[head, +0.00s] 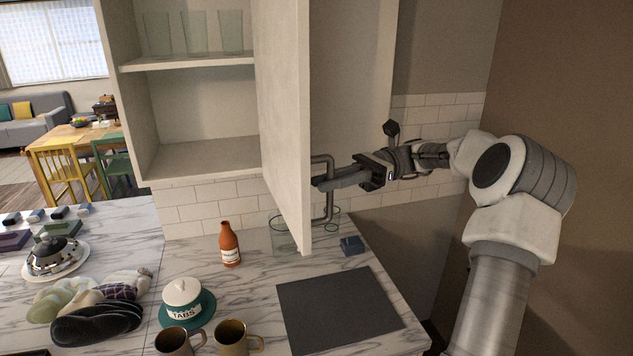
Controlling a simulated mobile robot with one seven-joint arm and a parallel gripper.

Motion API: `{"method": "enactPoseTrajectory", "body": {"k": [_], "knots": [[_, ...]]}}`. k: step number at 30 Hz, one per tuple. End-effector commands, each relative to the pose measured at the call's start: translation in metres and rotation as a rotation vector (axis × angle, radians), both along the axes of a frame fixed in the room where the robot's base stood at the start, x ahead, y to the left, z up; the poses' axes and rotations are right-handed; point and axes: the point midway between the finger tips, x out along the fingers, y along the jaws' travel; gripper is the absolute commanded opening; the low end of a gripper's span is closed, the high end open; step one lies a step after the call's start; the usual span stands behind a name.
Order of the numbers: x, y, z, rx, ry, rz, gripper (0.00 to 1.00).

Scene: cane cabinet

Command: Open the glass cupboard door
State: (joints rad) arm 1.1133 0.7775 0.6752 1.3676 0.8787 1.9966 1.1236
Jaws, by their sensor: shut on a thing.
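The cupboard door (284,110) is a tall pale panel, standing swung out from the white cupboard (207,160). The cupboard's inside shows on the left, with several clear glasses (195,33) on its upper shelf. A metal bar handle (329,190) is on the door's right-hand face near its lower front edge. My gripper (322,182) reaches in from the right and is shut on this handle. The fingertips are small in view and partly merge with the bar. The lower shelf space is empty where I can see it.
Below the door, the marble counter (250,310) holds a brown bottle (229,245), clear glasses (283,236), a small dark block (352,245), and a dark mat (340,310). Mugs (232,338) and a white lidded jar (183,297) stand nearer. A brown wall (570,90) is at right.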

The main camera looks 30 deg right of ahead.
Motion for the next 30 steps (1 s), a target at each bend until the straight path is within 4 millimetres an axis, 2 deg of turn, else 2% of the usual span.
{"method": "enactPoseTrajectory", "body": {"k": [9, 24, 25, 29, 30], "knots": [[0.001, -0.013, -0.001, 0.001, 0.001, 0.042, 0.00], [0.001, -0.015, -0.001, 0.000, 0.003, 0.050, 0.00], [0.001, -0.015, -0.001, 0.000, 0.004, 0.050, 0.21], [0.001, -0.014, -0.001, 0.000, 0.003, 0.049, 0.44], [0.001, -0.014, -0.001, 0.000, 0.003, 0.049, 0.47]]}}
